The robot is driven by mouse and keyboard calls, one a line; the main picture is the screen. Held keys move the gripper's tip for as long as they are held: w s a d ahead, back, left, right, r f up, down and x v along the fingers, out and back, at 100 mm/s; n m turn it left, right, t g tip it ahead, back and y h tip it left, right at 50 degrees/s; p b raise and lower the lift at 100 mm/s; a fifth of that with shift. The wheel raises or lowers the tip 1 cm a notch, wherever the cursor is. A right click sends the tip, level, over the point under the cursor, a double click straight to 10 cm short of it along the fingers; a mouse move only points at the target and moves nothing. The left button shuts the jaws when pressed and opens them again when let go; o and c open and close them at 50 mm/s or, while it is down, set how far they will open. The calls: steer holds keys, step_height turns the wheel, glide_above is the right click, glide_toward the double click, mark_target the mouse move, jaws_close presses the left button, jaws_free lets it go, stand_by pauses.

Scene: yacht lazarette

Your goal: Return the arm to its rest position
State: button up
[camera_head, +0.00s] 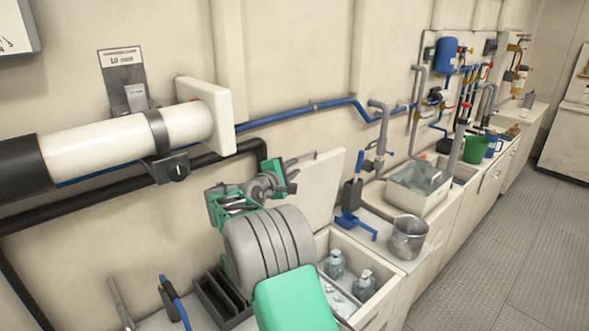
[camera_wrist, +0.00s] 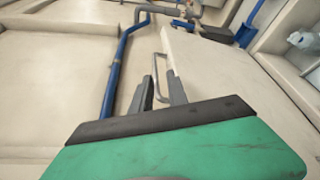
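My gripper (camera_wrist: 160,84) shows in the wrist view with its two dark fingers apart and nothing clamped between them. A thin metal handle (camera_wrist: 163,62) on a pale raised lid (camera_wrist: 205,62) shows between and just beyond the fingers; I cannot tell whether they touch it. In the head view my gripper (camera_head: 284,176) is at the left side of the raised lid (camera_head: 318,196), near its upper left edge. My green and grey arm reaches up from the bottom of the picture and hides part of the counter.
An open compartment (camera_head: 322,244) with clear bottles (camera_head: 335,263) lies below the lid. A blue pipe (camera_head: 300,109) and a black pipe (camera_head: 208,160) run along the wall. The floor (camera_head: 500,240) at right is clear.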

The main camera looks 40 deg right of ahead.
steer(key=s+a+f+m+g+y, duration=0.25)
steer(key=a+f+m, duration=0.2)
steer(key=f, duration=0.55)
steer(key=s+a+f+m+g+y, duration=0.1)
steer(key=s+a+f+m+y, duration=0.3)
steer(key=f, duration=0.6)
steer(key=s+a+f+m+g+y, duration=0.3)
steer(key=s+a+f+y, duration=0.1)
steer(key=s+a+f, duration=0.4)
steer(key=s+a+r+g+y, duration=0.1)
steer(key=s+a+r+y, duration=0.15)
steer(key=s+a, duration=0.55)
steer(key=s+a+r+g+y, duration=0.1)
steer(key=s+a+r, duration=0.2)
steer(key=s+a, duration=0.4)
steer(key=a+r+n+t, duration=0.2)
steer(key=a+r+t, duration=0.3)
steer(key=r, duration=0.7)
steer(key=shift+s+a+y, duration=0.35)
steer(key=shift+s+y, duration=0.05)
